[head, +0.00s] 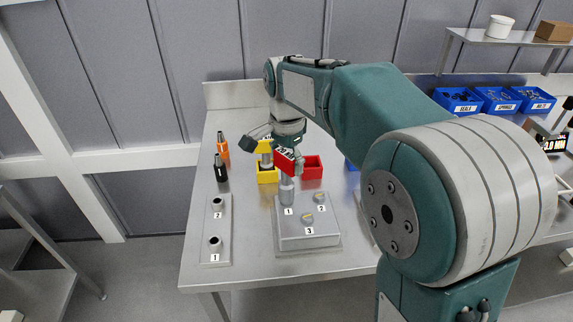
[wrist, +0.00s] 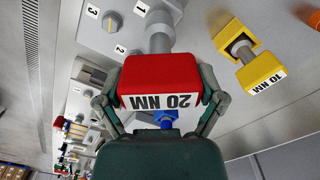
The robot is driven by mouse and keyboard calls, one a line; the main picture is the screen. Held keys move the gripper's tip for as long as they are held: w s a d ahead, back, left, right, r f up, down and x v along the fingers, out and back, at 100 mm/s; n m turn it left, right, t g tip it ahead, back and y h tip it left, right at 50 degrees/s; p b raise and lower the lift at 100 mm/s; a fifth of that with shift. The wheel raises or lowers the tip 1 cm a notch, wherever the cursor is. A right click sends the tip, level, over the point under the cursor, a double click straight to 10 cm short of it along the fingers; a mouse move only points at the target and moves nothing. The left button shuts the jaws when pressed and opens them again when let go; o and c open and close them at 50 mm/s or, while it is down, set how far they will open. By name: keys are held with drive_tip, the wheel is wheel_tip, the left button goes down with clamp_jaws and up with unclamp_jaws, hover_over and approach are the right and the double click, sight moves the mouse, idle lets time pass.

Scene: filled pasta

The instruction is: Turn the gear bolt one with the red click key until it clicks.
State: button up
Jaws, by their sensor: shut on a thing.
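The red click key (wrist: 160,78), marked 20 NM, is held in my gripper (wrist: 160,112), whose fingers close on it from both sides. In the head view the key's red head (head: 288,160) is upright under my gripper (head: 285,147). Its grey socket (head: 287,190) reaches down to the grey gear block (head: 310,241) at label 1 and hides gear bolt one. I cannot tell how fully the socket is seated. Bolts 2 (head: 320,196) and 3 (head: 307,218) stand bare with yellowish marks on top.
The red holder (head: 313,168) stands behind the block, beside a yellow holder (head: 267,176) with the yellow 10 NM key (wrist: 235,38). Black (head: 220,170) and orange (head: 222,147) tools stand at left. A plate with two posts (head: 216,258) lies left of the block.

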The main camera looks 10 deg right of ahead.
sight(287, 153)
drive_tip(key=shift+r, duration=1.85)
drive_tip(key=shift+w, duration=0.1)
